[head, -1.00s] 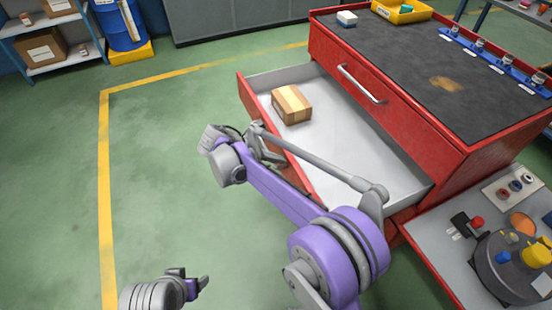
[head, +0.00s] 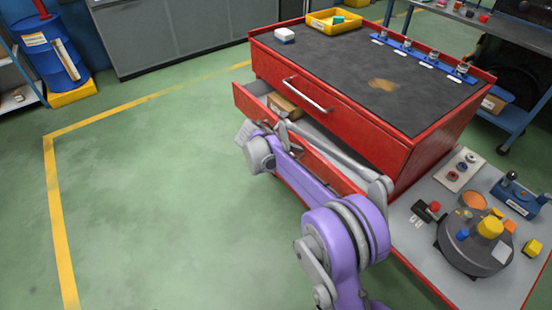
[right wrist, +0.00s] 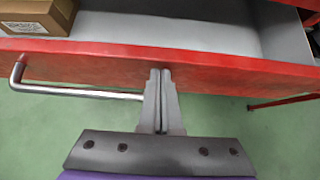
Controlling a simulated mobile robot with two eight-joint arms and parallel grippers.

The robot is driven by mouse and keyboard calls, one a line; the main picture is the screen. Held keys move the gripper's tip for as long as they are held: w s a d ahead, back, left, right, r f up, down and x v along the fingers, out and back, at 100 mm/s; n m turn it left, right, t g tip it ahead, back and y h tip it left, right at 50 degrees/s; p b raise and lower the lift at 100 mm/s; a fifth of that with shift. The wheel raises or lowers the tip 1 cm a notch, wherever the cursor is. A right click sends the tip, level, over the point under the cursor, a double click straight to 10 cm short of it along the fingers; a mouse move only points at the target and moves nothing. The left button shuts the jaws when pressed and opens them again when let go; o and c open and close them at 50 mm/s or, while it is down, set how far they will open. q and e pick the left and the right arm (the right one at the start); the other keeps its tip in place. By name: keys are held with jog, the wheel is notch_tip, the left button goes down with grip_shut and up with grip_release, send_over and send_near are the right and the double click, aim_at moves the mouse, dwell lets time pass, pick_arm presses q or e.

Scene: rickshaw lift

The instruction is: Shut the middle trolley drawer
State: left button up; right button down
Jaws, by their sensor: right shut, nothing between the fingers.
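The trolley's open middle drawer (head: 247,104) sticks partly out below a shut upper drawer with a silver handle. It has a red front and a grey inside. A cardboard box (head: 284,106) lies in it and also shows in the right wrist view (right wrist: 38,14). My right gripper (head: 284,131) is at the drawer's front. In the right wrist view its shut, empty fingers (right wrist: 160,76) meet the red front (right wrist: 235,68), just right of the drawer's bar handle (right wrist: 85,93). My right arm hides part of the front. My left gripper is out of view.
The trolley top (head: 340,70) carries a yellow tray (head: 333,21), a white block (head: 285,35) and a blue rack (head: 425,57). A low bench (head: 410,245) with a round device stands at the right. Green floor is clear at the left.

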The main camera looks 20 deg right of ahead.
jog(key=w+d, duration=0.3)
jog(key=d, duration=0.7)
jog(key=shift+w+d, duration=0.25)
jog(key=shift+d, duration=0.1)
jog(key=shift+d+r, duration=0.1)
jog(key=shift+r, duration=0.05)
